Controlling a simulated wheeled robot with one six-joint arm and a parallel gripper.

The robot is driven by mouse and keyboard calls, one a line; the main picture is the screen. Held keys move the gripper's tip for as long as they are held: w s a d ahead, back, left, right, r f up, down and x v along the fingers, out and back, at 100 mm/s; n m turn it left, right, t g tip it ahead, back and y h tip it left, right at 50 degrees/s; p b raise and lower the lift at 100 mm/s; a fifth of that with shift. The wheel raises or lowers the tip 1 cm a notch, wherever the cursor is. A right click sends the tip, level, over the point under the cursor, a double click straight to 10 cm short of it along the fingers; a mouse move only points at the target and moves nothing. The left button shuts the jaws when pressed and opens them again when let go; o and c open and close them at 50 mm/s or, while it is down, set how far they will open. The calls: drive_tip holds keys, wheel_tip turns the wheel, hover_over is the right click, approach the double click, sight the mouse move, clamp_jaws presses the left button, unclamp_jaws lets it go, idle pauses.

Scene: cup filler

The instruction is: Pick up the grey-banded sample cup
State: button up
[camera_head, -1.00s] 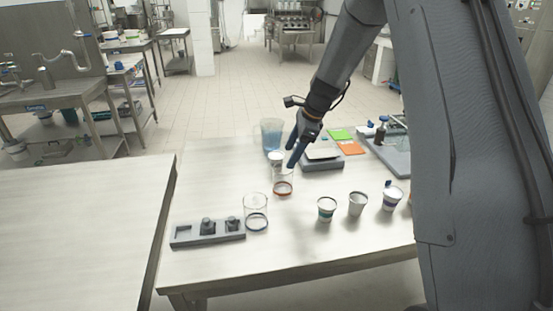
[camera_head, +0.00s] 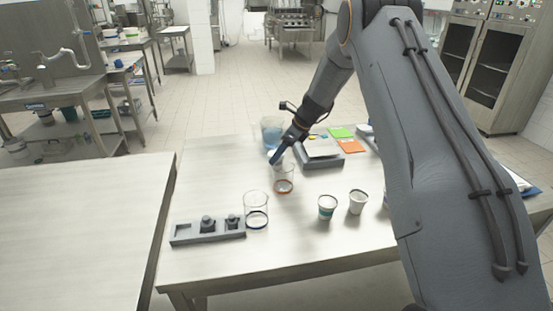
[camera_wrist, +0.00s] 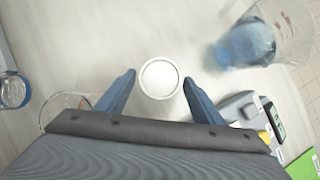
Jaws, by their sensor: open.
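A white cup (camera_wrist: 160,78) stands between the fingertips of my gripper (camera_wrist: 159,84) in the wrist view, seen from above. Clear gaps show between it and both fingers. Its side is hidden there, so I cannot tell its band colour. In the head view my gripper (camera_head: 275,159) is low over the far part of the table, mostly hiding this cup. My gripper is open and empty.
A beaker with orange-brown liquid (camera_head: 283,181) stands close in front of my gripper; a blue-liquid beaker (camera_head: 271,130) stands behind. A grey scale (camera_head: 319,156) is to the right.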

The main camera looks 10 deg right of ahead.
drive_tip(key=shift+p+x, duration=0.3)
drive_tip(key=shift+x, duration=1.1)
drive_tip(key=c, duration=0.9)
